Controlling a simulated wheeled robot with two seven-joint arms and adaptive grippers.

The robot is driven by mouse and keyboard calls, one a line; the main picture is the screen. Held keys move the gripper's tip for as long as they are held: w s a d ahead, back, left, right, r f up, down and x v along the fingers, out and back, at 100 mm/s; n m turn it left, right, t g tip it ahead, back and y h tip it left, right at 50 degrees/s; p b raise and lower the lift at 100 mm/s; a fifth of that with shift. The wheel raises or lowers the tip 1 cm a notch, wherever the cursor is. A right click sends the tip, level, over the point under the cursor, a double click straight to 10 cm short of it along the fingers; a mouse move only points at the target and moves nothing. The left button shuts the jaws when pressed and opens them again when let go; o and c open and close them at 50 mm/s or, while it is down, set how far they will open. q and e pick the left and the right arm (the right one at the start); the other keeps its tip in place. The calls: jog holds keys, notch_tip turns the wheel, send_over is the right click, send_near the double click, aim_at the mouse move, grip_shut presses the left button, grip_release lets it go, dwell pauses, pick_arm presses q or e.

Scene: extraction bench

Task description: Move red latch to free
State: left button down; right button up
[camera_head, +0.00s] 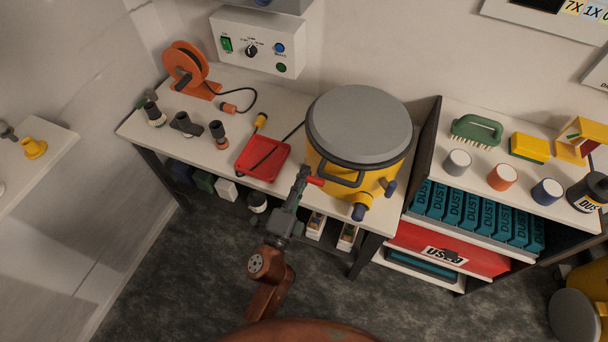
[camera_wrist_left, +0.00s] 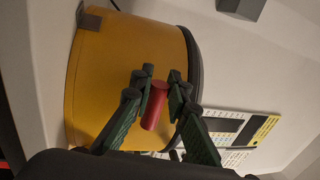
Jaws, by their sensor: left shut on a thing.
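The red latch (camera_head: 315,181) shows as a small red cylinder at the front left side of the yellow drum (camera_head: 376,181), below its grey lid (camera_head: 359,122). My left gripper (camera_head: 303,178) reaches up to it from the front of the bench. In the left wrist view the red latch (camera_wrist_left: 154,107) lies between the two green fingers of my left gripper (camera_wrist_left: 157,90), which is shut on it. The drum's yellow wall (camera_wrist_left: 120,70) fills the space behind. The latch's mount is hidden. My right gripper is not in view.
A red tray (camera_head: 262,158) with a dark cable lies left of the drum. The drum has a dark handle (camera_head: 342,176) and a blue-tipped port (camera_head: 360,211) at its front. Nozzles (camera_head: 185,124) and an orange reel (camera_head: 187,66) stand farther left. A shelf unit (camera_head: 425,150) stands close on the right.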

pick_arm(q)
jog(key=shift+f, duration=0.15)
jog(key=c, duration=1.9)
grip_release()
jog(key=v, duration=0.7)
jog(key=shift+s, duration=0.3)
